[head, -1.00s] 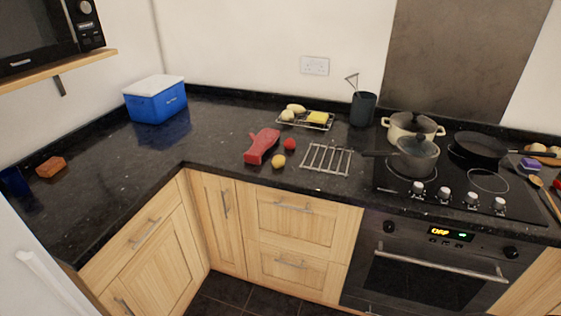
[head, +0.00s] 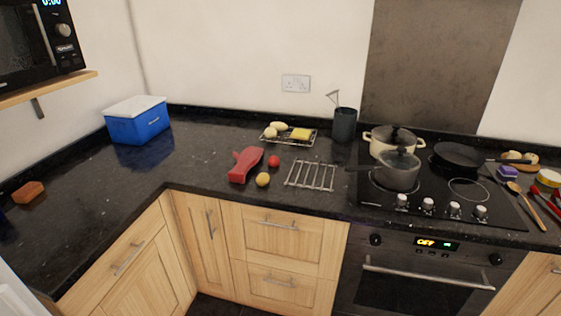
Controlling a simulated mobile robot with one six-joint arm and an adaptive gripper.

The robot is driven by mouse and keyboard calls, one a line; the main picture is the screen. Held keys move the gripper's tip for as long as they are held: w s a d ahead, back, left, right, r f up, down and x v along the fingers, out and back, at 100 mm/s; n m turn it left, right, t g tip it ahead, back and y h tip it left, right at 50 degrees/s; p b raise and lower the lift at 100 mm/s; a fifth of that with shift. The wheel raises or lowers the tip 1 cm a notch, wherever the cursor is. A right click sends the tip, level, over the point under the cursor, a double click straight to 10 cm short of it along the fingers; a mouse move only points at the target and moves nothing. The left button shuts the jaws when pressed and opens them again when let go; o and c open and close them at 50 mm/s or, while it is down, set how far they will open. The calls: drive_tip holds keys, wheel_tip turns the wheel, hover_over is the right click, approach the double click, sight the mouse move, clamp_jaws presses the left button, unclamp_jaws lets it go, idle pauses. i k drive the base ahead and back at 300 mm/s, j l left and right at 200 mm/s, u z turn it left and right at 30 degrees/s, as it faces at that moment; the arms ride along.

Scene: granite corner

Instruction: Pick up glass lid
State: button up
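A glass lid (head: 397,157) with a dark knob sits on the grey saucepan (head: 396,178) at the front left of the hob. A second lid (head: 392,135), also with a dark knob, covers the cream pot (head: 373,147) just behind it. The saucepan's dark handle points left over the worktop. My gripper is not in view.
A metal rack (head: 311,176), a yellow lemon (head: 263,180), a red tomato (head: 273,161) and a red oven mitt (head: 245,164) lie left of the hob. A black frying pan (head: 461,156) stands on its right. A dark utensil pot (head: 344,124) stands behind. The left worktop is mostly clear.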

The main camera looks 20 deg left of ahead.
sight(399, 159)
drive_tip(key=i+j+z, duration=0.1)
drive_tip(key=i, duration=0.35)
drive_tip(key=i+j+z, duration=0.1)
drive_tip(key=i+j, duration=0.2)
drive_tip(key=i, duration=0.15)
drive_tip(key=i+j+z, duration=0.1)
drive_tip(key=i+j, duration=0.2)
drive_tip(key=i, duration=0.15)
drive_tip(key=i+j, duration=0.3)
drive_tip(key=i, duration=0.15)
drive_tip(key=l+z, duration=0.05)
